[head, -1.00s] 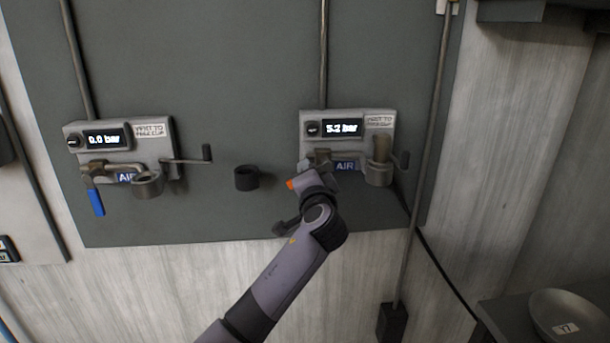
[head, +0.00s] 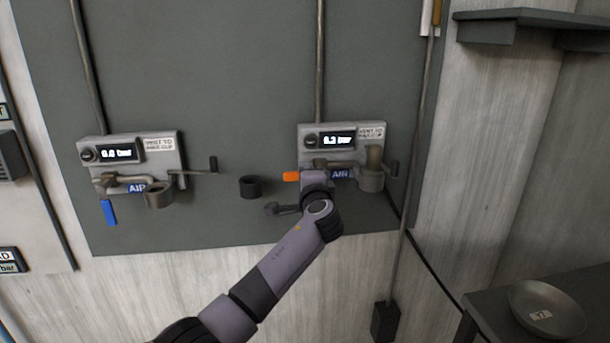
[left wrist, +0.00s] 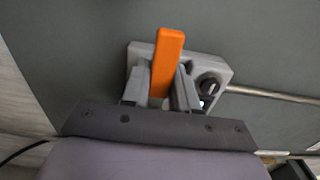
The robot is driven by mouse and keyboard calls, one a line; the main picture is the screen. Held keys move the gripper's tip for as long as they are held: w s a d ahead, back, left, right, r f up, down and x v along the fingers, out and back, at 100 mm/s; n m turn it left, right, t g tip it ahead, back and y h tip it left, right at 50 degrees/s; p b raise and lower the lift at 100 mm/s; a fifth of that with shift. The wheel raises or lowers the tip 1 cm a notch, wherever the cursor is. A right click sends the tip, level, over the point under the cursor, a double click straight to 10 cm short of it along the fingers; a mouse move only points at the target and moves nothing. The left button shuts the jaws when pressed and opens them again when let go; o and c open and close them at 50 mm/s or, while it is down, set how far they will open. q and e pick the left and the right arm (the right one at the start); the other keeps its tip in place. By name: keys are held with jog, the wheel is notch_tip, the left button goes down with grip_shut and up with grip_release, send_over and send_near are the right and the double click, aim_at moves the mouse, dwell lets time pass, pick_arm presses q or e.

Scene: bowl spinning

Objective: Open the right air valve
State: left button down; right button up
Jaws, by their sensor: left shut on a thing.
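The right air valve unit (head: 309,132) is a grey box on the dark wall panel with a lit display (head: 338,141), an AIR label and pipework. Its orange lever (head: 291,176) points left in the head view. My left gripper (head: 314,174) is at the lever, in front of the unit. In the left wrist view, the gripper (left wrist: 161,97) is shut on the orange lever (left wrist: 168,60), with one finger on each side and the lever's end sticking out. The lever's pivot is hidden by the gripper. My right gripper is not in view.
The left air unit (head: 160,148) shows a blue lever (head: 108,212) hanging down. A dark cup-shaped holder (head: 250,186) sits between the units. A metal bowl (head: 547,309) stands on the shelf (head: 490,318) at lower right. A vertical pipe (head: 424,110) runs right of the unit.

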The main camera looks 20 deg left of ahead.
pick_arm(q)
jog(key=shift+r, duration=0.2)
jog(key=c, duration=1)
grip_release()
jog(key=shift+o, duration=0.2)
jog(key=shift+f, duration=0.1)
jog(key=v, duration=0.7)
jog(key=shift+b, duration=0.3)
